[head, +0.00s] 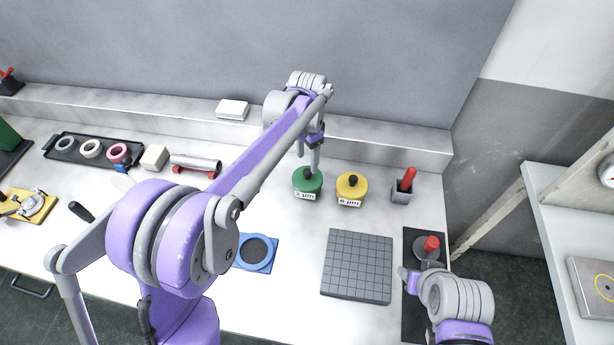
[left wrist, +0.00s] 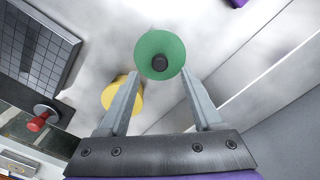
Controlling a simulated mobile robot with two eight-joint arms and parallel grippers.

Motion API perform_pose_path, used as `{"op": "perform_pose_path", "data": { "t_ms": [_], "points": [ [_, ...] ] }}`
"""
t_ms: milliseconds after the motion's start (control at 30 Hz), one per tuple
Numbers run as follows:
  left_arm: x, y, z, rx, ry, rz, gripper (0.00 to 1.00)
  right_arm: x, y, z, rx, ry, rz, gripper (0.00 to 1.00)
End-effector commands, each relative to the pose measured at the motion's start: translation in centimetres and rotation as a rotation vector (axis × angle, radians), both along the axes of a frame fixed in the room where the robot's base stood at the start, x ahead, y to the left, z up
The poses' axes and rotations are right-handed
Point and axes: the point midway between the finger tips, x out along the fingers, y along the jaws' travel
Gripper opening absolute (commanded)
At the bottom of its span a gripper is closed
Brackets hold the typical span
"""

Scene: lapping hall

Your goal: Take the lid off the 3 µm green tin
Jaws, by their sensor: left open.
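The green tin (head: 307,184), labelled 3 µm, stands on the bench with its lid on. In the left wrist view its round green lid (left wrist: 150,48) with a dark knob (left wrist: 159,63) lies ahead of and between my fingertips. My left gripper (head: 314,165) is above the green tin, pointing down. Its two fingers (left wrist: 160,78) are apart with nothing between them that I can see gripped. The yellow tin (head: 351,187), labelled 6 µm, stands just right of the green tin. My right arm is at the lower right; its fingers are not clearly visible.
A grey grooved plate (head: 357,266) lies in front of the tins. A red-knobbed piece (head: 431,244) sits on a dark mat at the right. A raised ledge (head: 384,136) runs behind.

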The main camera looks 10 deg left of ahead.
Motion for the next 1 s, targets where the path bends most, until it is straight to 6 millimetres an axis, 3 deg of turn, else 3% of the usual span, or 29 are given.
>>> {"op": "perform_pose_path", "data": {
  "t_ms": [167,500,767,1000],
  "points": [
    [0.0,0.0,-1.3,-0.001,-0.001,0.001,0.67,0.0,0.0,0.0,0.0,0.0,0.0,0.5],
    [-0.1,0.0,-5.7,0.0,-0.001,0.001,0.67,0.1,0.0,0.3,0.0,-0.002,0.0,0.5],
    [-0.1,0.0,-6.0,0.0,-0.001,0.001,0.67,0.1,0.0,0.3,0.0,-0.002,0.0,0.5],
    [-0.1,0.0,-6.0,0.0,-0.001,0.001,0.25,0.1,0.0,0.3,0.0,-0.002,0.0,0.5]
  ]
}}
